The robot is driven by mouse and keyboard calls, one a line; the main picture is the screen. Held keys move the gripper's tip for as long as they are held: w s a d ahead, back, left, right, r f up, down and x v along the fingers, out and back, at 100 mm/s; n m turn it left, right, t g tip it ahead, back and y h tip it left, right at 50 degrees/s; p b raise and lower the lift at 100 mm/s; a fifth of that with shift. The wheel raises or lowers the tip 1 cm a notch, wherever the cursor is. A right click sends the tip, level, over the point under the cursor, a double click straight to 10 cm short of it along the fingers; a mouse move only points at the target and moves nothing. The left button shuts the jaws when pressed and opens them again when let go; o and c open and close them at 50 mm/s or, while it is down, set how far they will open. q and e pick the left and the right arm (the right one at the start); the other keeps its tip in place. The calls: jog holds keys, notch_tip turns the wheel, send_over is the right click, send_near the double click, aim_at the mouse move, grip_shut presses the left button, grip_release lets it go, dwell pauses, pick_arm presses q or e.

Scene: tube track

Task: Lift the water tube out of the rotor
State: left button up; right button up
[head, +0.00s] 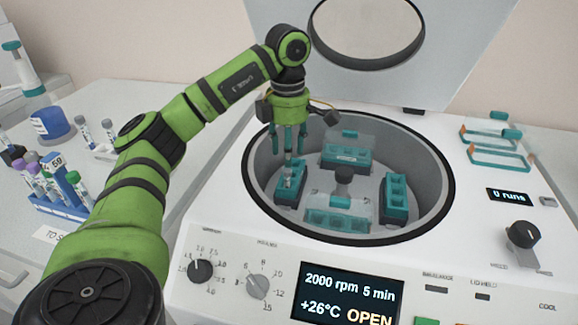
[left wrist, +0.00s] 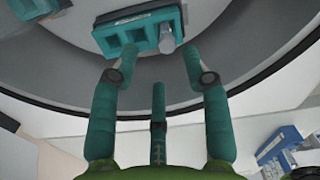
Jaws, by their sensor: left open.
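The open centrifuge rotor bowl (head: 425,205) holds several teal buckets. The left bucket (head: 290,190) is under my left gripper (head: 289,148), which points down into the bowl. In the left wrist view, this bucket (left wrist: 122,40) shows square wells and a pale, clear-looking tube (left wrist: 166,42) standing in one of them. My left gripper (left wrist: 160,72) is open there, its fingers spread to either side of the tube and apart from it. The tube's contents cannot be made out. My right gripper is not in view.
A raised lid (head: 370,30) stands behind the bowl. Capped buckets sit at the bowl's back (head: 347,152) and front (head: 338,215); an uncapped one (head: 396,198) is at right. A blue tube rack (head: 60,195) stands left on the bench. The display (head: 347,295) reads OPEN.

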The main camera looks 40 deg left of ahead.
aim_at(287, 170)
pick_arm(q)
jog(key=shift+f, duration=0.15)
jog(key=shift+s+f, duration=0.1)
jog(key=shift+f, duration=0.2)
jog(key=f, duration=0.5)
jog(key=shift+s+d+f, duration=0.25)
jog(key=shift+s+f, duration=0.05)
jog(key=shift+f, duration=0.05)
jog(key=c, duration=0.9)
